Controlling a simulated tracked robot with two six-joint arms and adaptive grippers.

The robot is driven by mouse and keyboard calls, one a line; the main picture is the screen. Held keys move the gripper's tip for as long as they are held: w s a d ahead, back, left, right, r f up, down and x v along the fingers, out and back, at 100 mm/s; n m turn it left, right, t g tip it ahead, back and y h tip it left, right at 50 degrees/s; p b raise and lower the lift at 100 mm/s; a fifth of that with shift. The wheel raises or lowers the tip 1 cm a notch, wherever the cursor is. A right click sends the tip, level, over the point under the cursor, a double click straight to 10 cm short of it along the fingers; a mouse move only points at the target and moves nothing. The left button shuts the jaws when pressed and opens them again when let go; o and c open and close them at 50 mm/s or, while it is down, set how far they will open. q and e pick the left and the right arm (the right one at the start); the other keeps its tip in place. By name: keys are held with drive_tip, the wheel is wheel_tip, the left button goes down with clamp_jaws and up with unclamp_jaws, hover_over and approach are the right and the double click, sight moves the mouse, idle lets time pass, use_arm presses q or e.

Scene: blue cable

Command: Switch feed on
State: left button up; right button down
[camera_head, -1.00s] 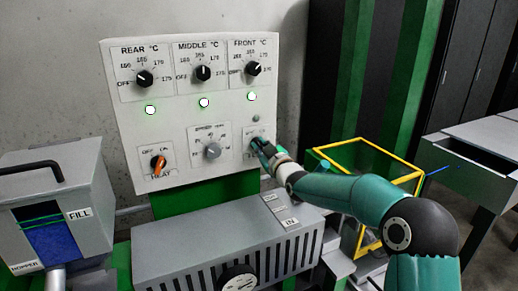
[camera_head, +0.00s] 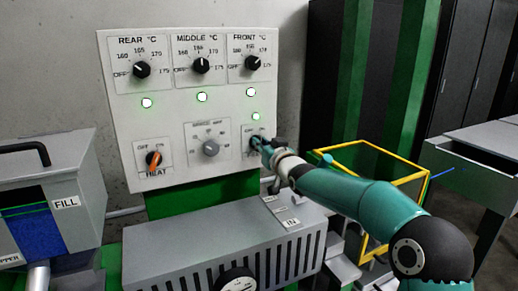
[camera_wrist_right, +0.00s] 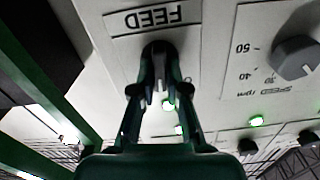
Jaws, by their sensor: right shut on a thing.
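The white control panel (camera_head: 120,150) carries the feed switch at its lower right. In the head view my right gripper (camera_head: 264,146) is at that switch and covers most of it. In the right wrist view the FEED label (camera_wrist_right: 153,18) shows upside down, and the two fingers of my right gripper (camera_wrist_right: 160,62) are closed around the dark feed knob (camera_wrist_right: 158,47). The small feed lamp (camera_head: 256,117) above the switch glows. The knob's exact angle is hidden by the fingers. My left gripper is not in view.
The grey speed knob (camera_head: 211,148) and the orange heat switch (camera_head: 154,159) are left of the feed switch. Three temperature knobs sit above, with lit lamps. A grey slotted housing (camera_head: 220,245) lies below, and a yellow-framed guard (camera_head: 385,150) stands to the right.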

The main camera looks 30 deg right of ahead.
drive_tip(key=shift+f, duration=0.1)
idle(0.4)
drive_tip(key=c, duration=1.2)
unclamp_jaws()
drive_tip(key=shift+s, duration=0.1)
drive_tip(key=s, duration=1.1)
drive_tip(key=shift+s+a, duration=0.3)
drive_tip(key=shift+s, duration=0.1)
